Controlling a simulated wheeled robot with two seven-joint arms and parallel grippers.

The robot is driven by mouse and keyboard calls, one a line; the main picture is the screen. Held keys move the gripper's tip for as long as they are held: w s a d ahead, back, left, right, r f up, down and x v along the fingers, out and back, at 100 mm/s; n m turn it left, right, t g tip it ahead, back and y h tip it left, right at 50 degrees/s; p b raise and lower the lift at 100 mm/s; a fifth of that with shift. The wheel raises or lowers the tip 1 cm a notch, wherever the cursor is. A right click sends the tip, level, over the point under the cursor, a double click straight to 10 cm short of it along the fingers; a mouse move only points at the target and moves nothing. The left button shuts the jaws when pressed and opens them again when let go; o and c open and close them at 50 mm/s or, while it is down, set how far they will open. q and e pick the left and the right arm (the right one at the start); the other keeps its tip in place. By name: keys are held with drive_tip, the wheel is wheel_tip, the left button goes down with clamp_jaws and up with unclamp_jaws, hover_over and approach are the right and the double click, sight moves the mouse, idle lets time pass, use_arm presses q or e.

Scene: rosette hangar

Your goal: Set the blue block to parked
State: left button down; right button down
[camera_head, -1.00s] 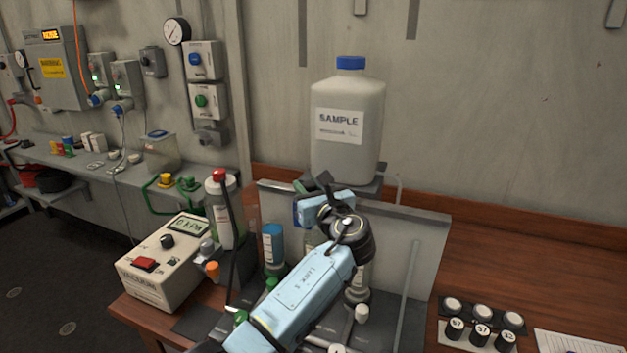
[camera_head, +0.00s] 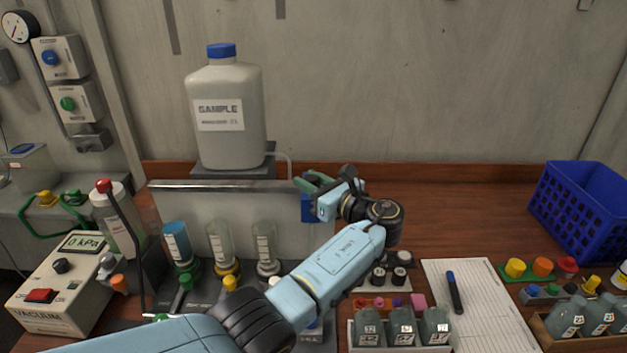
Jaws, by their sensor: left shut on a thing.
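My left gripper (camera_head: 318,192) reaches in from the lower left, at the right end of the grey metal panel. It is shut on a small dark blue block (camera_head: 308,209), which it holds up beside the panel's end. The fingers and wrist hide part of the block. I cannot tell whether the block touches the panel. My right gripper is not in view.
A large SAMPLE jug (camera_head: 225,120) stands on a shelf above the panel (camera_head: 190,212). A vacuum box (camera_head: 60,290) is at the left. A blue basket (camera_head: 585,210) stands at the right. Bare wood (camera_head: 460,215) lies between gripper and basket.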

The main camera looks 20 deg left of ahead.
use_arm(q)
drive_tip(key=shift+d, duration=0.15)
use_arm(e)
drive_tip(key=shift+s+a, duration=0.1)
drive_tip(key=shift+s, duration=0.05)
use_arm(q)
drive_tip(key=c, duration=1.1)
unclamp_jaws()
